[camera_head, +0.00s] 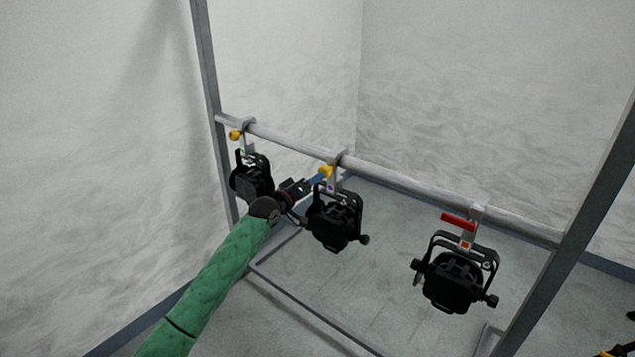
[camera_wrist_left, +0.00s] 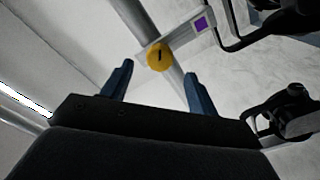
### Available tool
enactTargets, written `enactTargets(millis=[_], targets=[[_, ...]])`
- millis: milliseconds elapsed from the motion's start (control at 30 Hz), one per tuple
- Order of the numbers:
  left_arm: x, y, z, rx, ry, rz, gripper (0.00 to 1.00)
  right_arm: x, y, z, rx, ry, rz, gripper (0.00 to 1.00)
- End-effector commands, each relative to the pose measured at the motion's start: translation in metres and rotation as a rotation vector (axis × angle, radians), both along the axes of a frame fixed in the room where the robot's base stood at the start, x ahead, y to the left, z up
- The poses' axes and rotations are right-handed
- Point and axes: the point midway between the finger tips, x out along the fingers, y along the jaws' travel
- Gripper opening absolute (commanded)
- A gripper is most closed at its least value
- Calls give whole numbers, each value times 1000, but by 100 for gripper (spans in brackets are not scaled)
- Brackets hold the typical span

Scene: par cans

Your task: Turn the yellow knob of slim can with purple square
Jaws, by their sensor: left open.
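The slim can with the purple square (camera_head: 336,222) is the middle black can hanging from the rail in the head view. Its purple square (camera_wrist_left: 201,24) shows on the clamp in the left wrist view. Its yellow knob (camera_head: 326,171) sits on the left side of the clamp. In the left wrist view the knob (camera_wrist_left: 160,56) lies beyond and between the fingertips, with space to both fingers. My left gripper (camera_head: 308,183) is open and empty, just left of and slightly below the knob. The right gripper is not clearly seen.
A grey rail (camera_head: 400,181) runs between two posts. A black can (camera_head: 252,178) with a yellow knob (camera_head: 235,135) hangs to the left, close to my left wrist. Another can (camera_head: 453,281) with a red handle (camera_head: 458,221) and orange square hangs to the right.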

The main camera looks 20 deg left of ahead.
Motion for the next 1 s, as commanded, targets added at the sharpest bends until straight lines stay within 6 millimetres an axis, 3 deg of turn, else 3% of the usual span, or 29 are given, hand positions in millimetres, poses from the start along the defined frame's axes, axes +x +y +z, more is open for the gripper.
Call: enactTargets(millis=[267,767,900,1000], targets=[[-19,7,0,2,-1,0,59,9,3,23,3,0,0,36],[-20,7,0,5,-2,0,59,9,3,24,4,1,0,36],[-20,6,-3,63,-3,-4,59,9,4,24,4,1,0,36],[-20,7,-17,195,26,-8,59,9,4,24,4,1,0,36]])
